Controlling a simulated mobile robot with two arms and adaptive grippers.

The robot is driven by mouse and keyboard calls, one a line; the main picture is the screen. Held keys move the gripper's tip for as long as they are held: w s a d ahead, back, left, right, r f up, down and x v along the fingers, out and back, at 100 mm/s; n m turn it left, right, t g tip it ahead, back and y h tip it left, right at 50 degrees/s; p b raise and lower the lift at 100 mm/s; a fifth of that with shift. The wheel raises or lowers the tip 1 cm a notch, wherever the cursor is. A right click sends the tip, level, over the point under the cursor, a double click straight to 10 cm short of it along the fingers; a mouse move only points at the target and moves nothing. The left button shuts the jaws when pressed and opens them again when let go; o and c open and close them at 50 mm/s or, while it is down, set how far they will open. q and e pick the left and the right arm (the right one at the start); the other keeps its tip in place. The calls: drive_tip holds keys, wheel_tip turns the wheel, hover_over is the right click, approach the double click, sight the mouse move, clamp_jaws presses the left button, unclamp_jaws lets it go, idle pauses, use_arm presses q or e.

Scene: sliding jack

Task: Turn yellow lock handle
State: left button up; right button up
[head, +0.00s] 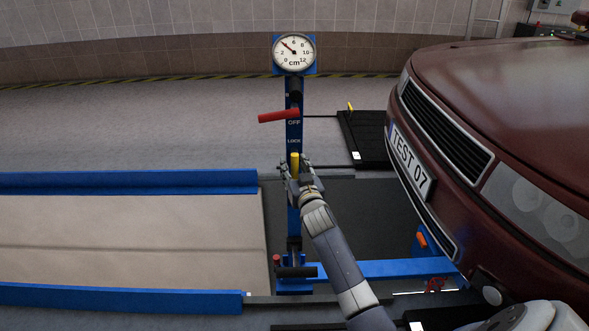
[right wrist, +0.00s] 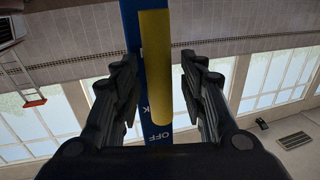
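The yellow lock handle (head: 295,163) stands upright on the blue post (head: 294,130), just below the word LOCK. In the right wrist view the yellow handle (right wrist: 156,65) runs lengthwise between the fingers, with the blue post behind it. My right gripper (head: 295,168) is at the handle in the head view. In the right wrist view my right gripper (right wrist: 160,90) is open, one finger on each side of the handle, with gaps on both sides. A red lever (head: 278,117) points left beside the word OFF. My left gripper is not in view.
A round cm gauge (head: 294,53) tops the post. A dark red car (head: 500,110) stands close on the right. Blue rails (head: 130,182) edge the platform on the left. A black ramp plate (head: 368,140) lies behind, right of the post. Grey floor (head: 130,125) is clear at back left.

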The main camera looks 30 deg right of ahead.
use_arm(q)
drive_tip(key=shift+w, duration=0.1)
use_arm(e)
drive_tip(key=shift+w, duration=0.1)
clamp_jaws()
